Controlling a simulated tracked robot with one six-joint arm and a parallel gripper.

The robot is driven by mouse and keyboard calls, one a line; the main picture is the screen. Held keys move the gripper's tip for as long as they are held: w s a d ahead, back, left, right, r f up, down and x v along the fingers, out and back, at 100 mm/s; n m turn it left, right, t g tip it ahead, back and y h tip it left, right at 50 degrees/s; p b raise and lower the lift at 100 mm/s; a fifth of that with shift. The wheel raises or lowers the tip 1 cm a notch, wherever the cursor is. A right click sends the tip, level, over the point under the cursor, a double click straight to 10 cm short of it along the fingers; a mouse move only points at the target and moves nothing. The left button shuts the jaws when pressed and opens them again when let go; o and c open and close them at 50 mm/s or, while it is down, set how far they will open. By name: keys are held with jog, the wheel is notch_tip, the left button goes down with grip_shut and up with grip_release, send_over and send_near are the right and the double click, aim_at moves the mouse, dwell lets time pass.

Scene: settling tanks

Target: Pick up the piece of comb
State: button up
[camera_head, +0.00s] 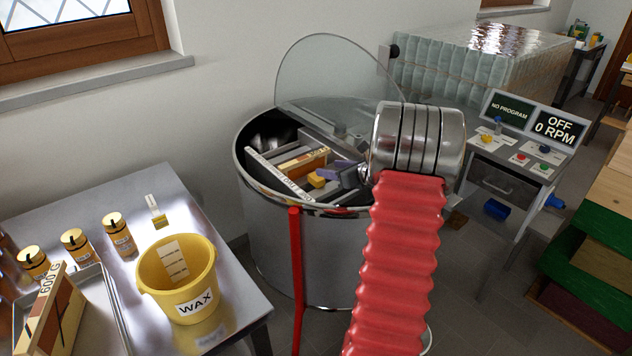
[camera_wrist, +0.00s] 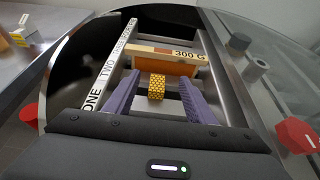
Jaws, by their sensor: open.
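The piece of comb (camera_wrist: 156,88) is a small yellow block with a cell pattern. In the wrist view it lies between the two purple fingers of my gripper (camera_wrist: 155,92), with a gap on each side. In the head view the comb (camera_head: 316,180) shows as a small yellow block inside the steel drum (camera_head: 262,215), just left of my gripper (camera_head: 338,173). My gripper is open and reaches into the drum from the right. My wrist hides part of the drum's right side.
A frame marked 300 G (camera_wrist: 180,62) stands just behind the comb. A bar lettered ONE TWO (camera_wrist: 108,75) runs along its left. The drum's clear lid (camera_head: 335,85) is raised. A yellow WAX bucket (camera_head: 177,280) stands on the steel table at left.

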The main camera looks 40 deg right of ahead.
send_near(318, 177)
jog(key=w, duration=0.2)
jog(key=shift+w+f, duration=0.7)
jog(key=shift+f, duration=0.15)
jog(key=shift+w+d+f, duration=0.1)
jog(key=shift+w+f, duration=0.05)
jog(key=shift+w, duration=0.25)
jog(key=shift+w, duration=0.1)
jog(key=x, duration=0.4)
jog(key=shift+w+d+f, duration=0.1)
jog(key=shift+w+f, duration=0.1)
jog(key=shift+w, duration=0.15)
jog(key=c, duration=1.1)
jog(key=shift+r, duration=0.15)
